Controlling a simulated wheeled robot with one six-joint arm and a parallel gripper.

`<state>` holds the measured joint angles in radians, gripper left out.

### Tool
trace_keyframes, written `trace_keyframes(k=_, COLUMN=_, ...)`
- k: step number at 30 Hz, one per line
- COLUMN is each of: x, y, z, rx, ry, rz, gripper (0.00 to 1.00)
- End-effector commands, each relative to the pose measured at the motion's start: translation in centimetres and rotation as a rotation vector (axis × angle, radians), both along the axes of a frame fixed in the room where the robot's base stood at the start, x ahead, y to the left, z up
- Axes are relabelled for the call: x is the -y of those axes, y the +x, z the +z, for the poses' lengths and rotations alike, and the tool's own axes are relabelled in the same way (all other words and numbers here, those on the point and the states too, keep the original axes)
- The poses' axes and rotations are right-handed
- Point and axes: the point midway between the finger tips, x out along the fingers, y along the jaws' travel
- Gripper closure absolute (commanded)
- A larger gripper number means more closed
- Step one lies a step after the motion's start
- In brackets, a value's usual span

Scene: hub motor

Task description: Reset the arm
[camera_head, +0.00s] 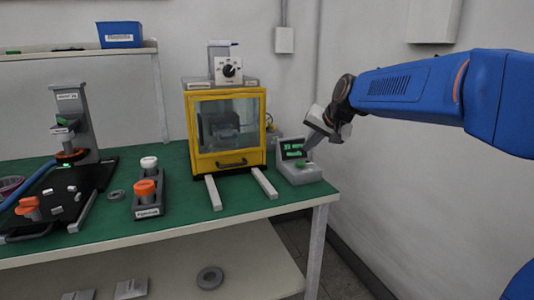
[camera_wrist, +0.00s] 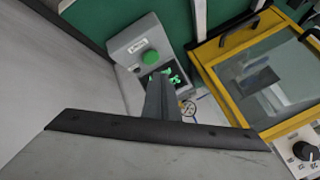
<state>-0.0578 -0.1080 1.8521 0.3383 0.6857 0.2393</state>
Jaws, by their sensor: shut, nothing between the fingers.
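My blue arm (camera_head: 420,92) reaches in from the right. My gripper (camera_head: 310,146) points down and to the left, just above the grey device with a green-lit display (camera_head: 295,150) at the table's right end. Its fingers are shut and empty. In the wrist view, the closed fingers (camera_wrist: 161,100) appear as a dark wedge in front of the device (camera_wrist: 125,45), partly covering its display. The device's round green button (camera_wrist: 150,57) shows beyond the fingertips. I cannot tell whether the fingertips touch the device.
A yellow-framed cabinet (camera_head: 227,165) with a shut glass door stands left of the device, with two pale rails in front. A grey holder with orange and white parts (camera_head: 147,210) and a dark press-like fixture (camera_head: 70,135) stand further left. Open floor lies right of the table.

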Motion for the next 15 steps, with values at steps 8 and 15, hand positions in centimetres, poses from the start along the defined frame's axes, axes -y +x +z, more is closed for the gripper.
trace_keyframes(k=8, x=2.5, y=-11.8, z=-2.9, rx=-0.053, ry=-0.126, rz=0.069, gripper=1.00)
trace_keyframes(k=15, x=4.5, y=-21.5, z=-6.8, rx=-0.109, ry=-0.233, rz=0.127, gripper=1.00)
